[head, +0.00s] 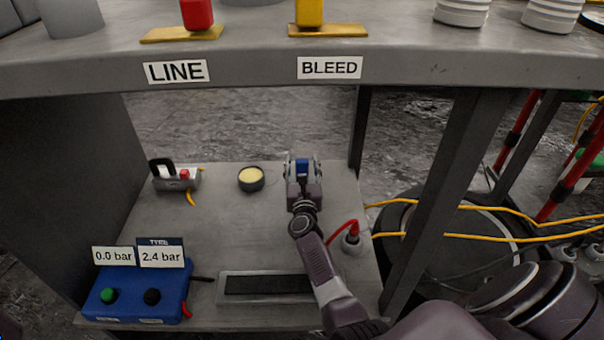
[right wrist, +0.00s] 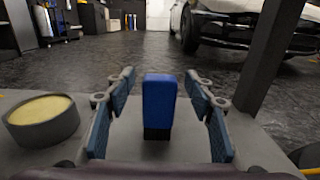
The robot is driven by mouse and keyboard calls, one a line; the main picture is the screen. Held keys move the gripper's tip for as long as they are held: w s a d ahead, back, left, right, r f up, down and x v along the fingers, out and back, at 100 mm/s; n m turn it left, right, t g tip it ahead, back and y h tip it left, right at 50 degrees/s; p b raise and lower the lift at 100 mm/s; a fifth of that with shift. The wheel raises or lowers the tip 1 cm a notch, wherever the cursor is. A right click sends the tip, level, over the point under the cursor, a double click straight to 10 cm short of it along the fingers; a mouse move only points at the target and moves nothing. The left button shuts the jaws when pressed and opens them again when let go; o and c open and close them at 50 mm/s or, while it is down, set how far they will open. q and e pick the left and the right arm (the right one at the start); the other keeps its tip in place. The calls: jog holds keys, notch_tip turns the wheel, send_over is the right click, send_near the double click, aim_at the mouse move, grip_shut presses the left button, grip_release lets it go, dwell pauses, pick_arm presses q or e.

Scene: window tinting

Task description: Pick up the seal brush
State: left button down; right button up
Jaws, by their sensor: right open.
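The seal brush (right wrist: 160,98) looks like an upright blue block with a dark lower end, standing on the lower shelf (head: 215,225). In the head view its blue top (head: 302,167) shows between the fingers of my right gripper (head: 303,160). In the right wrist view my right gripper (right wrist: 161,112) is open, with one blue-padded finger on each side of the brush. Gaps show between both pads and the brush. My left gripper is not in view.
A round tin with pale yellow contents (head: 251,178) stands left of the brush. A blue gauge box (head: 138,292), a dark-topped tray (head: 265,286) and a small clamp-like device (head: 176,178) share the shelf. The upper shelf edge (head: 240,68) and a post (head: 440,190) bound the space.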

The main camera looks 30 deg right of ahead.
jog(key=c, duration=1.3)
jog(key=shift+r, duration=0.1)
